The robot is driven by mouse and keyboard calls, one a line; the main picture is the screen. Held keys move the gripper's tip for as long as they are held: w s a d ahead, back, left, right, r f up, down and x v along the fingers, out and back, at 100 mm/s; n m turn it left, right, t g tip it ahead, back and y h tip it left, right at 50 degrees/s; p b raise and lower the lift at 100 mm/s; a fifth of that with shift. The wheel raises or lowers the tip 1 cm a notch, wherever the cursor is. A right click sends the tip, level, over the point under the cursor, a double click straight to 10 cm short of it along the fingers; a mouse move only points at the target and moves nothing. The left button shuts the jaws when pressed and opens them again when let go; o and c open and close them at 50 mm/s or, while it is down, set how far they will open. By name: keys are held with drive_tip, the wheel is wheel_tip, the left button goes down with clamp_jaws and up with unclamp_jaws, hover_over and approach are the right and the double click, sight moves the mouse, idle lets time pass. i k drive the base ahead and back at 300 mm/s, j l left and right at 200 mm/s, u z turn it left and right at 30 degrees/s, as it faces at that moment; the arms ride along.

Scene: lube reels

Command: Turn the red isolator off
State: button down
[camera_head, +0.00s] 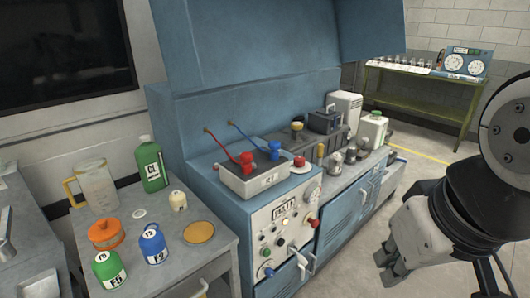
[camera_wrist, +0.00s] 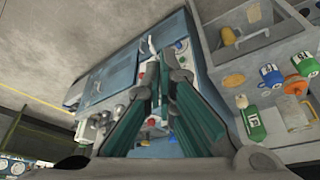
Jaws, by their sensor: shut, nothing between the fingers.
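A red knob-like switch (camera_head: 247,160), likely the red isolator, sits on a grey box (camera_head: 262,183) on the blue bench, with a red cable running to it. A similar blue one (camera_head: 274,149) is beside it. I cannot tell the red one's handle position. My gripper (camera_head: 388,268) is shut and empty in the head view, in front of the bench and well to the right of the box, apart from it. In the wrist view my gripper (camera_wrist: 165,62) points toward the bench, and its fingers hide part of the bench top and front panel.
The bench's front panel (camera_head: 286,222) carries several knobs and a red knob (camera_head: 313,222) that sticks out. A red mushroom button (camera_head: 299,161) stands right of the box. A side table at left holds bottles, including a green one (camera_head: 152,163). A blue hood (camera_head: 265,45) overhangs the bench.

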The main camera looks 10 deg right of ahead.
sight(299, 161)
drive_tip(key=i+l, duration=0.15)
drive_tip(key=i, duration=0.4)
drive_tip(key=i+l, duration=0.1)
drive_tip(key=i, duration=0.45)
